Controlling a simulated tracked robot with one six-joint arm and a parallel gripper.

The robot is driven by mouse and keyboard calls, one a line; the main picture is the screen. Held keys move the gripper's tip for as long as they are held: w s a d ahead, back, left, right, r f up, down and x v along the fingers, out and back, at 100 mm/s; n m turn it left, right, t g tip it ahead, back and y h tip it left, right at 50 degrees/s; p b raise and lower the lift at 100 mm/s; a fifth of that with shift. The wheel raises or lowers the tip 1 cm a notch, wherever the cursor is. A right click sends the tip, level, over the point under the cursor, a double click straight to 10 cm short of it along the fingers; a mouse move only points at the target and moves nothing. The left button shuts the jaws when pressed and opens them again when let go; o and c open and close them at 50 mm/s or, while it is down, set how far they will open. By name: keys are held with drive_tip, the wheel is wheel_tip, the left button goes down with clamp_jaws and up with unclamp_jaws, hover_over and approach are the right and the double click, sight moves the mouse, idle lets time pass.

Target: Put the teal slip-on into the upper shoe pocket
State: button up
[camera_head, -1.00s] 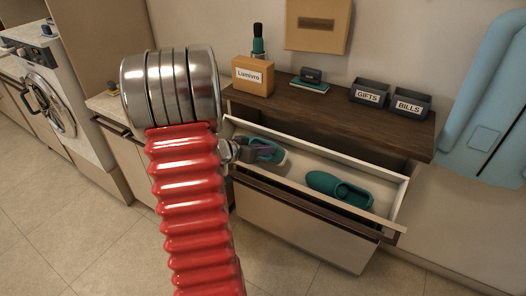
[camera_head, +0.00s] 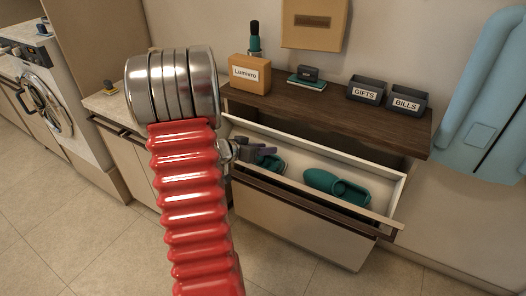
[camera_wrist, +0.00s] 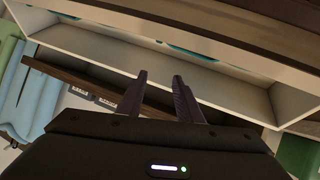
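One teal slip-on (camera_head: 337,187) lies in the right part of the open drawer (camera_head: 375,215). A second teal slip-on (camera_head: 271,164) is at the drawer's left end, partly hidden behind my gripper (camera_head: 264,150). In the wrist view my gripper's two dark fingers (camera_wrist: 158,75) stand apart with nothing visible between them. Teal edges show in the drawer beyond them. A light blue hanging piece (camera_head: 485,110) with a pocket-like patch is on the wall at the right; I cannot tell which part is the upper shoe pocket.
The dark wooden top (camera_head: 330,115) overhangs the drawer's back. On it stand an orange Lumivro box (camera_head: 249,73), GIFTS (camera_head: 367,90) and BILLS (camera_head: 406,101) trays, and a dark item on a teal base (camera_head: 307,78). A washing machine (camera_head: 45,95) is at the left. The floor in front is clear.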

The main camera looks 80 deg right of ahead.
idle(0.3)
drive_tip(key=w+a+r, duration=0.3)
drive_tip(key=a+r, duration=0.6)
drive_tip(key=r, duration=0.3)
drive_tip(key=shift+w+r, duration=0.3)
idle(1.1)
idle(0.8)
